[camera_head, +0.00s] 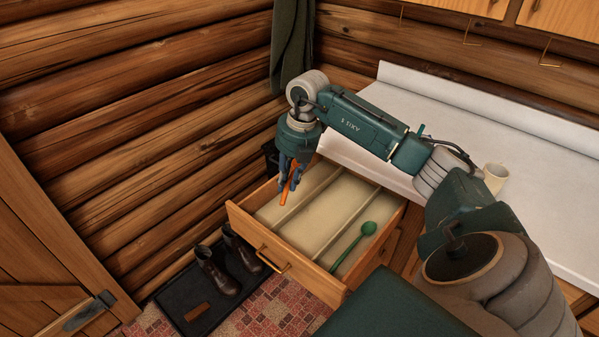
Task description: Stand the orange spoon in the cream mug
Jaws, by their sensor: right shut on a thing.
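My right gripper (291,172) hangs over the left part of the open drawer (308,268). It is shut on the orange spoon (286,190), whose orange length slants down and left from the fingers. The rest of the spoon is hidden by the gripper. The cream mug (495,178) stands upright on the white-covered counter at the right, partly behind my right arm. My left gripper is not in view.
A green spoon (352,247) lies in the right compartment of the drawer, which has lengthwise dividers. Dark boots (217,272) stand on a black tray (205,312) on the floor. The white counter top (440,105) behind my arm is mostly clear.

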